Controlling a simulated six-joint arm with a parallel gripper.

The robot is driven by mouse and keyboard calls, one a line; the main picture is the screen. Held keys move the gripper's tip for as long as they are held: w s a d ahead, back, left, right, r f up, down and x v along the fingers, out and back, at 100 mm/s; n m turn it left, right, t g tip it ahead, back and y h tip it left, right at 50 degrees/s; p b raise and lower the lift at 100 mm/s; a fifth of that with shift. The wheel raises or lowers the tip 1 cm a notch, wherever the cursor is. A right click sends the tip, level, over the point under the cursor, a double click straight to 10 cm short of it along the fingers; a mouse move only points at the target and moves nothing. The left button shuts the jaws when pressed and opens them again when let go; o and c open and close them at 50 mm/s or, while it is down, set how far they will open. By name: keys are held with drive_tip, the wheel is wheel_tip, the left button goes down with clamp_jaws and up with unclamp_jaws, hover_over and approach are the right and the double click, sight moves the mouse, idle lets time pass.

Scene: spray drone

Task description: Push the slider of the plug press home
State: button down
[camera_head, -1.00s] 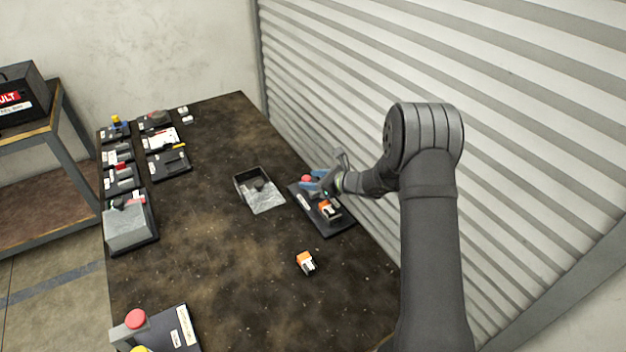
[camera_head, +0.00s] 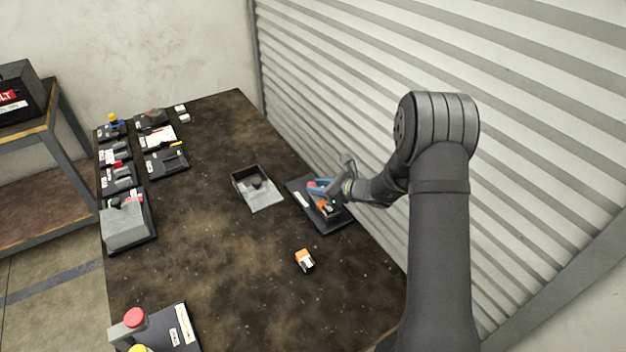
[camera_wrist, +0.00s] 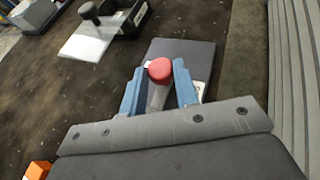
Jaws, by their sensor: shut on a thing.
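The plug press is a dark base plate (camera_head: 297,192) at the table's right edge, with an orange and white block (camera_head: 328,208) on it. Its slider has a red knob (camera_wrist: 159,70). My gripper (camera_head: 321,187) comes in from the right above the plate. In the wrist view its two blue fingers (camera_wrist: 159,84) stand on either side of the knob and are shut on it. The far part of the base plate (camera_wrist: 185,50) lies bare beyond the fingers.
A grey metal tray (camera_head: 264,202) with a dark knob stands left of the press. A loose orange and white plug (camera_head: 304,260) lies nearer on the table. A ribbed shutter wall (camera_head: 330,90) runs close along the right. Several other devices line the table's left side.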

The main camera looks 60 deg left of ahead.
drive_tip(key=shift+d, duration=0.3)
drive_tip(key=c, duration=1.1)
unclamp_jaws()
drive_tip(key=v, duration=1.7)
drive_tip(key=shift+d, duration=0.25)
drive_tip(key=x, duration=1.7)
drive_tip(key=shift+a, duration=0.35)
